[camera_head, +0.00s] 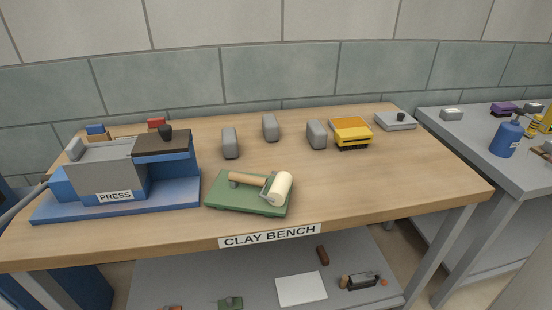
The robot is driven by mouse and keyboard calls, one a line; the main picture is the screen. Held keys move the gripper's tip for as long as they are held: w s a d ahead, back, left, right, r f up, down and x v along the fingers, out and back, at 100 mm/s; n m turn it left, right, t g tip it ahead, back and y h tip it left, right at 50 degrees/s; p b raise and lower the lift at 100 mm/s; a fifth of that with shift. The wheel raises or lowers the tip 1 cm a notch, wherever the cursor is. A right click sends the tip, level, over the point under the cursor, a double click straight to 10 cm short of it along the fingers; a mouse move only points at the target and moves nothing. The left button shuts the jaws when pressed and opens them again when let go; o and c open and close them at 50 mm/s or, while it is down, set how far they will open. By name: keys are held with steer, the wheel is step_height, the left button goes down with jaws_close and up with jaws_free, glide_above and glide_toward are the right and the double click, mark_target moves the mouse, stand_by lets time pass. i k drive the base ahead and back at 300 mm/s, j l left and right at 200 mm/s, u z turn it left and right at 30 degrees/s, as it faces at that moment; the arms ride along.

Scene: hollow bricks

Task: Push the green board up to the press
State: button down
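The green board (222,198) lies flat on the wooden bench near its front edge, just right of the press. A roller (280,187) with a cream cylinder and a wooden handle lies on top of the board. The press (108,172), grey and blue with a "PRESS" label, stands on a blue base at the left end of the bench. A narrow gap shows between the board's left edge and the press base. My gripper is not in view.
Several grey blocks (230,143) stand behind the board. A yellow and orange item (351,132) and a grey lidded box (395,121) stand farther right. The bench (400,179) is clear at the front right. A grey side table (480,150) holds a blue bottle (507,137).

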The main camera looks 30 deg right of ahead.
mark_target(244, 198)
steer(key=l+u, duration=0.45)
steer(key=l, duration=1.1)
